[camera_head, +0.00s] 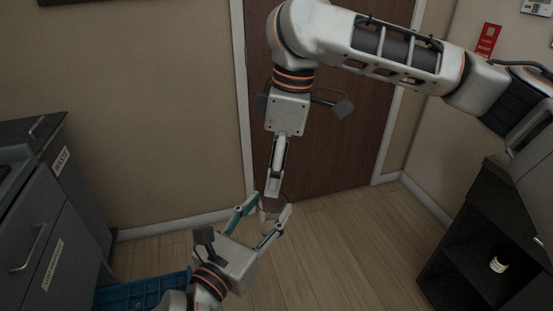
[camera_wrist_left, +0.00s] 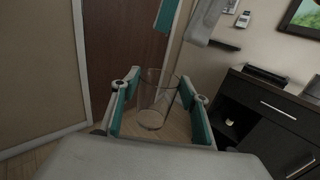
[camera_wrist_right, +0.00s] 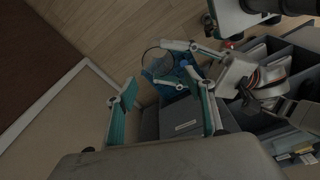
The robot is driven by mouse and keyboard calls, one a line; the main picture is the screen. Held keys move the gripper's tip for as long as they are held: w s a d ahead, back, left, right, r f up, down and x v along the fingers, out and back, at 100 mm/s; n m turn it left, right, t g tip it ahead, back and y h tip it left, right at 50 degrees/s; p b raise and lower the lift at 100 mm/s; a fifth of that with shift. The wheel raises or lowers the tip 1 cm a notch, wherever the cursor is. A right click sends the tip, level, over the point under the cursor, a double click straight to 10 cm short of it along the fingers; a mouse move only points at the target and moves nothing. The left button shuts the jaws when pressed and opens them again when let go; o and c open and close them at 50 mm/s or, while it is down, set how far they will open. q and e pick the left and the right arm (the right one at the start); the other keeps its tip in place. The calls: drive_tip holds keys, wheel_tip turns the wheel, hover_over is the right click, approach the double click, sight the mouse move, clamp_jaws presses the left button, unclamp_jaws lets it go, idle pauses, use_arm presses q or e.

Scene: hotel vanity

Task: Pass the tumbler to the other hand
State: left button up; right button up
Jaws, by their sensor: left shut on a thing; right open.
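The clear glass tumbler (camera_head: 271,206) is upright between the fingers of my left gripper (camera_head: 268,204). In the left wrist view the tumbler (camera_wrist_left: 156,103) stands between teal-padded fingers shut on its sides. My right gripper (camera_head: 275,182) points down from above, seen nearly edge-on, its tips close to the tumbler's rim. The left wrist view shows its fingers (camera_wrist_left: 184,20) above the tumbler. In the right wrist view its fingers (camera_wrist_right: 165,98) are apart and empty, and the round rim of the tumbler (camera_wrist_right: 157,62) lies beyond them. Contact with the rim cannot be told.
A grey cabinet (camera_head: 60,215) stands at left with a blue crate (camera_head: 148,291) by it. A dark shelf unit (camera_head: 485,235) holding a small bottle (camera_head: 499,265) is at right. A brown door (camera_head: 325,150) is behind. The wooden floor (camera_head: 340,250) between is clear.

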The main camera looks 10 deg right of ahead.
sight(269, 203)
drive_tip(key=f, duration=0.3)
drive_tip(key=a+f, duration=0.1)
drive_tip(key=f, duration=0.5)
drive_tip(key=shift+w+a+f, duration=0.2)
drive_tip(key=shift+w+f, duration=0.05)
drive_tip(key=shift+c, duration=0.3)
drive_tip(key=c, duration=1)
use_arm(q)
drive_tip(key=o, duration=1.7)
